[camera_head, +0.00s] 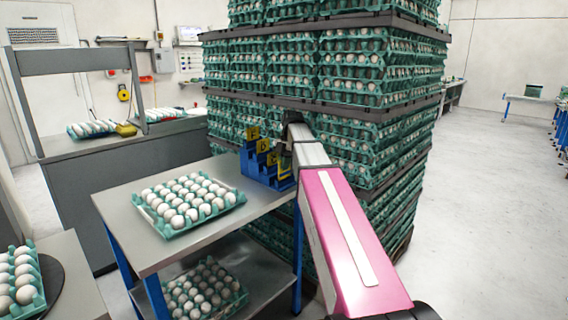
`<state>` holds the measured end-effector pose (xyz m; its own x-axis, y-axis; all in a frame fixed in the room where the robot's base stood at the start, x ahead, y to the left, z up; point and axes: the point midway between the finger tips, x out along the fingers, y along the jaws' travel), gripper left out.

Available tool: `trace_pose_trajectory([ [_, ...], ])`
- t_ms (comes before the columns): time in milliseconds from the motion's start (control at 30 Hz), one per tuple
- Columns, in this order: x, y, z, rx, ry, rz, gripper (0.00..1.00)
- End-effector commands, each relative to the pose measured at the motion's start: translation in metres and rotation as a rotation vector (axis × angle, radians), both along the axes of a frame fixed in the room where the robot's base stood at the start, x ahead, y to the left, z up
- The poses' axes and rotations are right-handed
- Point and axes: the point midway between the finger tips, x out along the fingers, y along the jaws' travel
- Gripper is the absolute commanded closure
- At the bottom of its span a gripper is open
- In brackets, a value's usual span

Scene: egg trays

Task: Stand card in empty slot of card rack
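The blue card rack (252,166) stands at the far right corner of the steel table. It is stepped, and dark-marked yellow cards (262,146) stand in it in a row. My gripper (287,150) is at the rack's right side, at the end of my pink and white arm. The arm hides most of the fingers, so their opening does not show. A thin yellow edge (284,168) shows by the gripper, low at the rack's right; I cannot tell whether it is held or stands in a slot. Which slot is empty is too small to tell.
A tray of white eggs (230,199) lies on the steel table (130,224), left of the rack. Another egg tray is on the lower shelf. A tall stack of green egg trays (350,75) rises close behind the rack. Floor at the right is open.

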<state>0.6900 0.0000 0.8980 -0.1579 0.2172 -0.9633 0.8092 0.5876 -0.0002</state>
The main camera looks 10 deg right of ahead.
Motion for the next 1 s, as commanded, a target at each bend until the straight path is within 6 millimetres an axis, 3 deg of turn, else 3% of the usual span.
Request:
trace_pose_trajectory([
  [1000, 0.000, 0.000, -0.024, 0.000, 0.000, 0.000, 1.00],
])
